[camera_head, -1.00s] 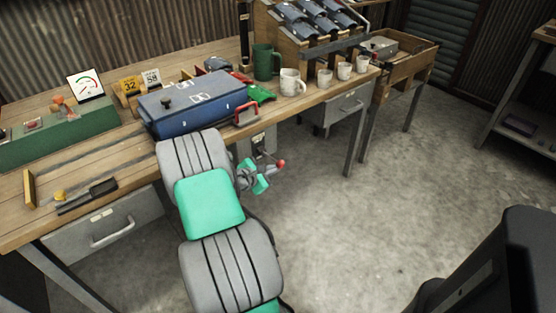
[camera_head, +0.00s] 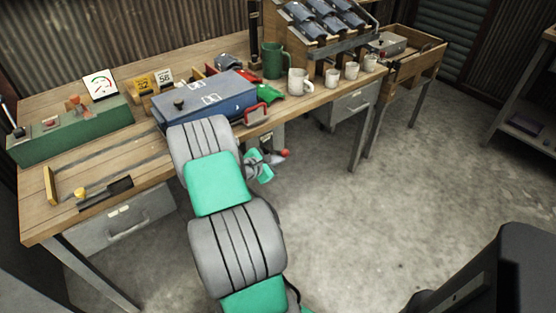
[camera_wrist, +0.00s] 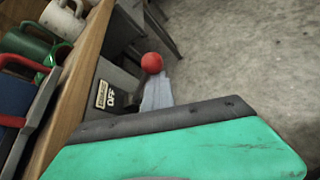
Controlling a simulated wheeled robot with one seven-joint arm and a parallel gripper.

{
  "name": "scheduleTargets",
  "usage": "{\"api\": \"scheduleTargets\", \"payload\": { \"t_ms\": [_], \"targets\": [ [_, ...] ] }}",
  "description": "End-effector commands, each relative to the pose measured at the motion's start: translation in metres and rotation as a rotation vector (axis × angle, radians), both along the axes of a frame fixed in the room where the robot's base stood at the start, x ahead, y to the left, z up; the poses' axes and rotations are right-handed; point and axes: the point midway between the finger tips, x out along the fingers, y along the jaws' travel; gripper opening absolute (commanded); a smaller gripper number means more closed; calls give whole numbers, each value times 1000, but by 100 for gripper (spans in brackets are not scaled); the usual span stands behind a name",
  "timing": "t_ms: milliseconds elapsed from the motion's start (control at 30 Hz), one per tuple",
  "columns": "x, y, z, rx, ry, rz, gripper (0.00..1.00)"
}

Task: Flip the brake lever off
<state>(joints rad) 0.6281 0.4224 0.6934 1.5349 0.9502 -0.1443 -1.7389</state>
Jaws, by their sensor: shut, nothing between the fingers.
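The brake lever's red ball knob (camera_wrist: 151,62) shows in the wrist view, beside a grey box on the bench's front side. The box carries an "OFF" label (camera_wrist: 106,95). A pale grey piece lies just below the knob; I cannot tell whether it is the lever's shaft or a finger. In the head view the red knob (camera_head: 284,153) sticks out just right of my gripper (camera_head: 260,164). My gripper is shut and empty, close to the lever; whether it touches is unclear. Its green and dark body hides the lower part of the lever in the wrist view.
The wooden bench (camera_head: 90,205) runs along the wall. A blue toolbox (camera_head: 212,102) with a red handle stands near its front edge, above the lever. White mugs (camera_head: 299,82) and a green mug (camera_head: 273,60) stand to the right. The concrete floor right of the lever is clear.

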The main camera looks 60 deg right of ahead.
Motion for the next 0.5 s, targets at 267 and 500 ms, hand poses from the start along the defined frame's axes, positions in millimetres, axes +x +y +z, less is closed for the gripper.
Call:
{"api": "scheduleTargets", "payload": {
  "t_ms": [267, 500],
  "targets": [
    [0, -2, 4, -11, -3, -3, 0],
    [6, 4, -36, -4, 1, 4, 0]
  ]
}}
